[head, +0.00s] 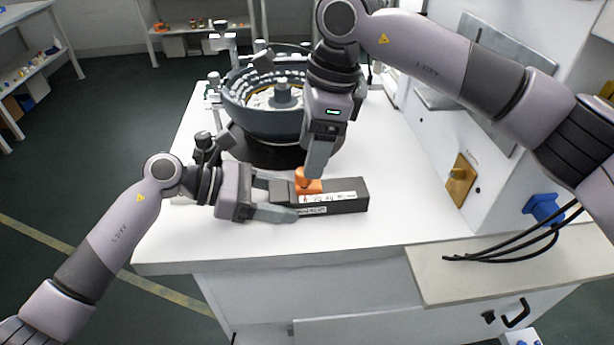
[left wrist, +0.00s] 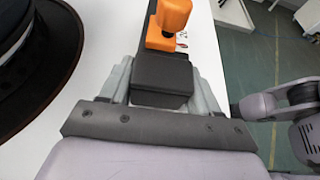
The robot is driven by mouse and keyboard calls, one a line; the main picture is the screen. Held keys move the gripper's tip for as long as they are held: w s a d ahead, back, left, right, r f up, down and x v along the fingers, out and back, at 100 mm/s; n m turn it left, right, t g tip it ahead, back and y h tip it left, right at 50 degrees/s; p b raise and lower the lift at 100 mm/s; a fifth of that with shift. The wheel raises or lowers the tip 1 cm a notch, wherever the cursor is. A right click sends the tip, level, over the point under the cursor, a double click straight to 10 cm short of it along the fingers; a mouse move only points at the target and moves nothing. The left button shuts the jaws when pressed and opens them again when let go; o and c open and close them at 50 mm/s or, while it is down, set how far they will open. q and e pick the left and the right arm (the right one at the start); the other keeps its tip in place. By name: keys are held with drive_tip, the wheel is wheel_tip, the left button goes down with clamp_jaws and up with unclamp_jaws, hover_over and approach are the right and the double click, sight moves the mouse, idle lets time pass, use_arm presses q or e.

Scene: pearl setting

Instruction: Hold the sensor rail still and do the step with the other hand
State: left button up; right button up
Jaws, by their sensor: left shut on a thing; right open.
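The sensor rail is a dark grey bar (head: 348,203) with a white label, lying on the white worktop. My left gripper (head: 277,200) is shut on its left end; in the left wrist view the rail's end (left wrist: 162,73) sits between the two fingers. An orange piece (head: 307,181) with a raised knob stands on the rail just right of my left gripper; it also shows in the left wrist view (left wrist: 169,24). My right gripper (head: 317,168) is open and points down right at the orange piece. Its fingers partly overlap in view, so I cannot tell whether they touch it.
A round bowl-shaped feeder (head: 262,117) on a black base stands behind the rail. At the right, a white cabinet carries a brass-coloured plate (head: 461,180) and a blue connector (head: 543,208) with black cables. The worktop (head: 420,222) right of the rail is clear.

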drive_tip(key=shift+a+f, duration=0.2)
drive_tip(key=shift+f, duration=0.8)
drive_tip(key=shift+a+f, duration=0.2)
drive_tip(key=shift+f, duration=0.8)
drive_tip(key=c, duration=1)
